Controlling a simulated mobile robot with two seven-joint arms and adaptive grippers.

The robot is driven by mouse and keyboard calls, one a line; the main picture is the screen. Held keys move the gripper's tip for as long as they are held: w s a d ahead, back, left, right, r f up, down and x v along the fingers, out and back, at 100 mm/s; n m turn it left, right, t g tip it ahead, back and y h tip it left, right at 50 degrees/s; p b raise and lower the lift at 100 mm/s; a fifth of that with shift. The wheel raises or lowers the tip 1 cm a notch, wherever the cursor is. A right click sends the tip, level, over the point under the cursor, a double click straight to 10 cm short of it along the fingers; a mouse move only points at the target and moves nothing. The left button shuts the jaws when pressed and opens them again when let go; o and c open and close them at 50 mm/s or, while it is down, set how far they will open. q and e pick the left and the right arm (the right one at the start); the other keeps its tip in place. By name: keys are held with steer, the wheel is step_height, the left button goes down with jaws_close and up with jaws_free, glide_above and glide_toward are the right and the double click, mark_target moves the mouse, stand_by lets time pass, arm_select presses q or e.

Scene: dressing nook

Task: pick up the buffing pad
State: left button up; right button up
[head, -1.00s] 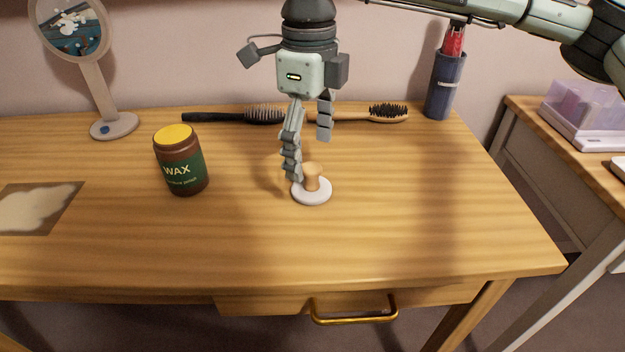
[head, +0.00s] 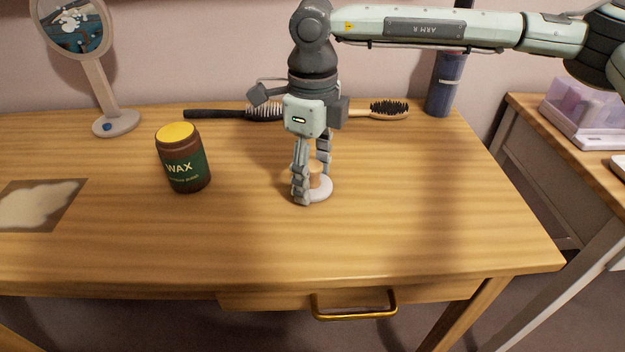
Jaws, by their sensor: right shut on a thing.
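The buffing pad (head: 321,190) is a white round disc with a wooden knob (head: 315,179) on top. It rests on the wooden table, or so close to it that I see no gap. My right gripper (head: 312,186) points down over it, with its fingers shut on the knob. The near finger hides the left part of the pad and knob. My left gripper is not in view.
A brown wax jar (head: 184,172) with a yellow lid stands left of the pad. Two brushes lie behind: a black one (head: 225,114) and a wooden one (head: 385,112). A mirror (head: 115,122), a dark blue holder (head: 444,88) and a pale patch (head: 38,205) are around. The front tabletop is clear.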

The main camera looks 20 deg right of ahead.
steer(key=shift+c, duration=1.2)
steer(key=shift+r, duration=0.5)
steer(key=r, duration=0.2)
steer(key=a+r, duration=0.1)
steer(key=shift+w+a+r+b, duration=0.2)
steer(key=shift+r+b, duration=0.15)
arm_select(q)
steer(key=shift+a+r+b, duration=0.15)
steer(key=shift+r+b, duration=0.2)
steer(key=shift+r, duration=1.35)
arm_select(e)
steer(key=w+a+r, duration=0.2)
steer(key=a+r, duration=0.4)
steer(key=a, duration=0.4)
steer(key=shift+w+r, duration=0.15)
steer(key=shift+w, duration=0.1)
